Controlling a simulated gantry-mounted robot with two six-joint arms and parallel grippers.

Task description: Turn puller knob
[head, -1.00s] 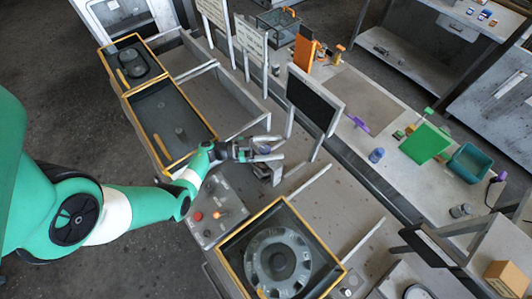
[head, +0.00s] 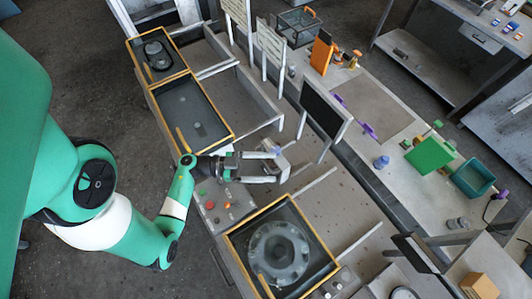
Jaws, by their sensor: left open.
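My left gripper (head: 284,168) reaches in from the left with its two fingers apart, pointing right, over the grey bench. A small grey device (head: 299,157) stands at the fingertips, partly hidden by them. A small bluish knob-like part (head: 276,150) shows beside the upper finger and seems to belong to that device. The fingers are around or just above the device; I cannot tell whether they touch it. Nothing is clearly held. My right gripper is not in view.
A yellow-framed bay with a round grey housing (head: 280,251) lies below the gripper. A control panel (head: 216,206) with coloured buttons is at its left. A dark upright screen (head: 322,112) stands to the upper right. Another yellow-framed bay (head: 207,118) lies above left.

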